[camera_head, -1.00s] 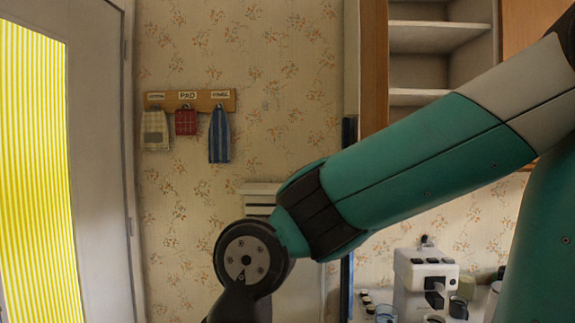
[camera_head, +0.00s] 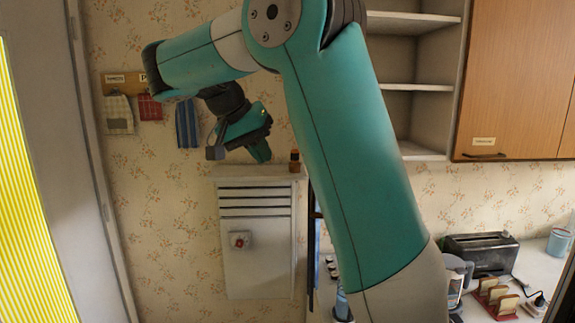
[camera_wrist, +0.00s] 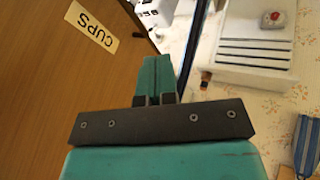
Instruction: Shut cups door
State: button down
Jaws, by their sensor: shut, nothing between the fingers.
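The cups door (camera_wrist: 50,105) is a brown wooden panel on the left of the wrist view, with a yellow label (camera_wrist: 91,23) reading CUPS. Its edge runs slanting towards my fingertips. In the head view my arm hides the door. My gripper (camera_wrist: 158,68) is shut and empty, its teal fingers together beside the door's edge in the wrist view; I cannot tell whether they touch it. In the head view my gripper (camera_head: 261,147) hangs in front of the papered wall, left of the open shelves.
Open white shelves (camera_head: 414,68) stand behind my arm, with a closed wooden cabinet (camera_head: 518,75) at right. A white wall unit (camera_head: 256,200) is below my gripper. A toaster (camera_head: 482,250) sits on the counter at lower right. Towels hang at left.

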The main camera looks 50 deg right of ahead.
jog(key=s+d+f+b, duration=0.5)
jog(key=d+f+b, duration=0.2)
jog(key=f, duration=0.1)
jog(key=shift+f, duration=0.4)
jog(key=shift+s, duration=0.1)
